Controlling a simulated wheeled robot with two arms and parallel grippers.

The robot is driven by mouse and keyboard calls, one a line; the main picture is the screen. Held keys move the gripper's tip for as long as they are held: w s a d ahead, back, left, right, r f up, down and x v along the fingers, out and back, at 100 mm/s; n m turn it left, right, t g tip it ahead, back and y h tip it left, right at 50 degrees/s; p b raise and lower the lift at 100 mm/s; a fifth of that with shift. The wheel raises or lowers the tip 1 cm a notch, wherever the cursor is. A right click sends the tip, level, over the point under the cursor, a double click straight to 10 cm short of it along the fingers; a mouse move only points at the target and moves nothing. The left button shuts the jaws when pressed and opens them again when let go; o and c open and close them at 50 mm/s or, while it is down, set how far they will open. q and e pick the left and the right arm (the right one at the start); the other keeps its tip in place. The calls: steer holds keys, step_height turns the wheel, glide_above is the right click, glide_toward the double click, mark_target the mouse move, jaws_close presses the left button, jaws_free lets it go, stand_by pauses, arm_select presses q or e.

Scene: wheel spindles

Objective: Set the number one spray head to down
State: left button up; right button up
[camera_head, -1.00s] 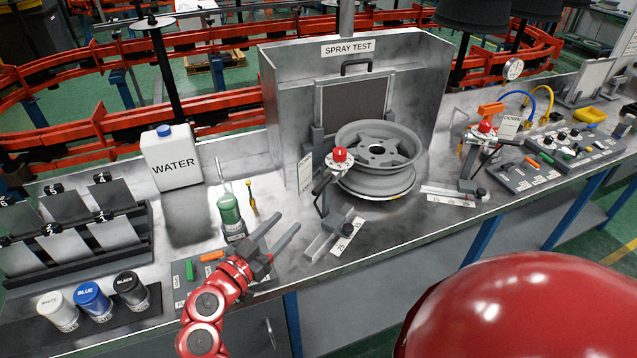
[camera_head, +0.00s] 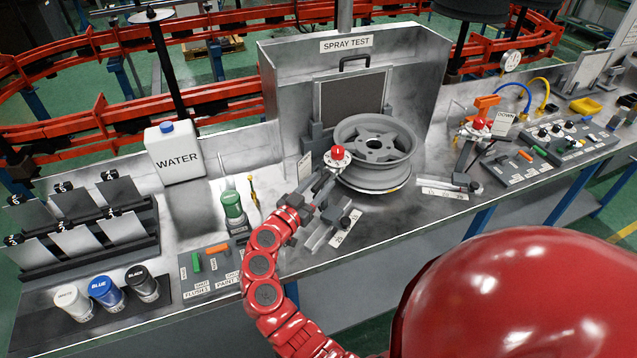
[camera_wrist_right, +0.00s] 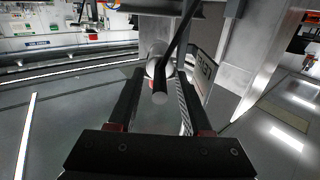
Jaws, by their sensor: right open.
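The number one spray head (camera_head: 337,153) has a red top on a white dial and stands at the left front of the grey wheel. My right gripper (camera_head: 318,182) is just below and left of it, with its fingers pointing toward it. In the wrist view the right gripper (camera_wrist_right: 160,105) is open. A dark rod with a round grey end (camera_wrist_right: 160,97) shows between its fingers, and I cannot tell whether they touch it. The fingers partly hide the spray head's stand in the head view. My left gripper is not in view.
The wheel (camera_head: 375,145) stands close behind the spray head. A second red-topped spray head (camera_head: 478,125) stands to the right beside a DOWN card (camera_head: 504,123).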

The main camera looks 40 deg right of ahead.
steer(key=shift+c, duration=0.2)
jaws_close()
stand_by(1.1)
